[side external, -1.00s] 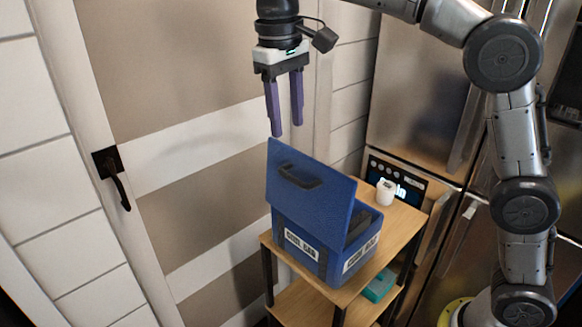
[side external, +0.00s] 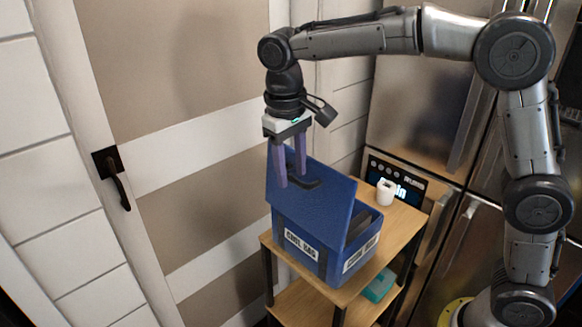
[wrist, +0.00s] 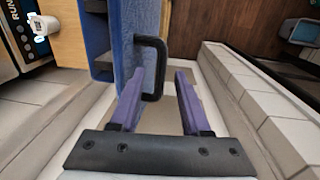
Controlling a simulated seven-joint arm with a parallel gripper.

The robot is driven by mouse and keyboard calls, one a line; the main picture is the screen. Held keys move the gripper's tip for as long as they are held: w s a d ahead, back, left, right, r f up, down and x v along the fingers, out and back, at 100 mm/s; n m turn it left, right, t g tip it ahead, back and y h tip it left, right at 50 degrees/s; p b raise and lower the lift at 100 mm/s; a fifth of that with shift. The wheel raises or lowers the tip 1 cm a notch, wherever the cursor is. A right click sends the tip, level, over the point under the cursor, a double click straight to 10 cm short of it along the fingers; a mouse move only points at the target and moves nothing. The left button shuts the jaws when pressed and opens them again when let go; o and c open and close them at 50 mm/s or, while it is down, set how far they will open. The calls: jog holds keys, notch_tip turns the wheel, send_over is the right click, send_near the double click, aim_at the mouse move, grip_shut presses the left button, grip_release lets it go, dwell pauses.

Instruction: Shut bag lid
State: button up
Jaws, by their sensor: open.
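The blue cooler bag (side external: 318,244) stands on the wooden cart with its blue lid (side external: 325,207) raised steeply open. The lid has a dark handle (side external: 301,178) on its outer face; the handle also shows in the wrist view (wrist: 151,68). My gripper (side external: 292,181) has two purple fingers and hangs pointing down at the outer side of the lid, beside the handle. In the wrist view the gripper (wrist: 159,82) is open. Its left finger is close to the handle and its right finger is clear; I cannot tell whether the left one touches. Nothing is held.
The wooden cart (side external: 400,222) also bears a white cup (side external: 386,192) behind the bag. A teal box (side external: 379,287) sits on its lower shelf. A door with a dark handle (side external: 113,175) is at left; steel appliances (side external: 425,110) are behind at right.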

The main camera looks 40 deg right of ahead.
grip_shut()
dwell(1.3)
